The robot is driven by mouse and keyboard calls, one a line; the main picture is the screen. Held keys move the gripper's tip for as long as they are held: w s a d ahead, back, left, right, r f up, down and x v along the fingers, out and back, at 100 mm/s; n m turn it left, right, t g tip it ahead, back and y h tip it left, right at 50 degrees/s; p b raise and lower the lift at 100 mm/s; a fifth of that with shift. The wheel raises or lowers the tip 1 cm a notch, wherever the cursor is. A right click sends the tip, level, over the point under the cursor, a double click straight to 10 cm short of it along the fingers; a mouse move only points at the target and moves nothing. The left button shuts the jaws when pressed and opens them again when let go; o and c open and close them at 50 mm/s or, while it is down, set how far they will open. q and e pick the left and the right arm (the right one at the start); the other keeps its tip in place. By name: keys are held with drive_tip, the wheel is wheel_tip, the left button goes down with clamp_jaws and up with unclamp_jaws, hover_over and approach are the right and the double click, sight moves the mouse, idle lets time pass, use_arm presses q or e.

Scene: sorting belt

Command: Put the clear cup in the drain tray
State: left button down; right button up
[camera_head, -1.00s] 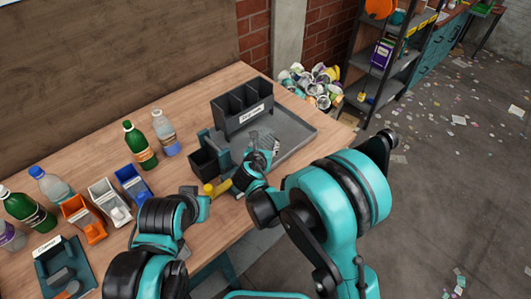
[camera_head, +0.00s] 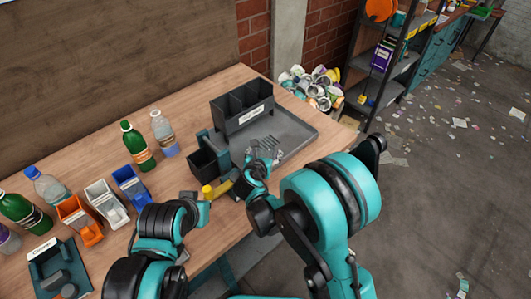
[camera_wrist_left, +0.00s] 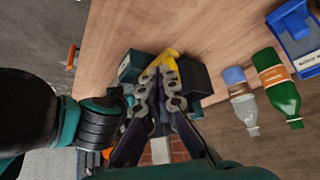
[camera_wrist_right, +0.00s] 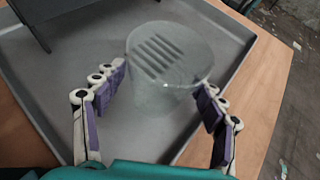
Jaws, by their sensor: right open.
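The clear cup (camera_wrist_right: 170,85) is see-through and shows in the right wrist view over the grey drain tray (camera_wrist_right: 60,75), with dark slots visible through it. The tray also shows in the head view (camera_head: 300,128). My right gripper (camera_wrist_right: 166,82) is open, one finger on each side of the cup; whether they touch it is unclear. In the head view my right gripper (camera_head: 264,153) is over the tray, and the cup is hard to make out. My left gripper (camera_wrist_left: 160,75) has its fingertips close together at a yellow handle (camera_wrist_left: 160,63); its grip on it is unclear.
A black divided bin (camera_head: 242,108) stands at the tray's back edge. A small dark box (camera_head: 203,162) stands left of the tray. Bottles (camera_head: 138,145) and small coloured bins (camera_head: 80,220) are farther left on the wooden table (camera_head: 185,98).

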drive_tip(key=shift+s+r, duration=0.1)
drive_tip(key=shift+r, duration=0.2)
drive_tip(key=p+v, duration=0.4)
drive_tip(key=v, duration=0.8)
drive_tip(key=s+d+r+m+g, duration=0.2)
drive_tip(key=d+r+m, duration=0.1)
drive_tip(key=d+m, duration=0.5)
drive_tip(key=s+d+r+m+g, duration=0.2)
drive_tip(key=s+d+m, duration=0.1)
drive_tip(key=d+m, duration=0.55)
drive_tip(key=s+d+r+m+y, duration=0.1)
drive_tip(key=s+d+m, duration=0.2)
drive_tip(key=s+m, duration=0.2)
drive_tip(key=s+d+r+m+g+y, duration=0.1)
drive_tip(key=s+d+m, duration=0.2)
drive_tip(key=m, duration=0.9)
drive_tip(key=shift+s+r, duration=0.25)
drive_tip(key=shift+s, duration=1.5)
drive_tip(key=shift+m, duration=0.25)
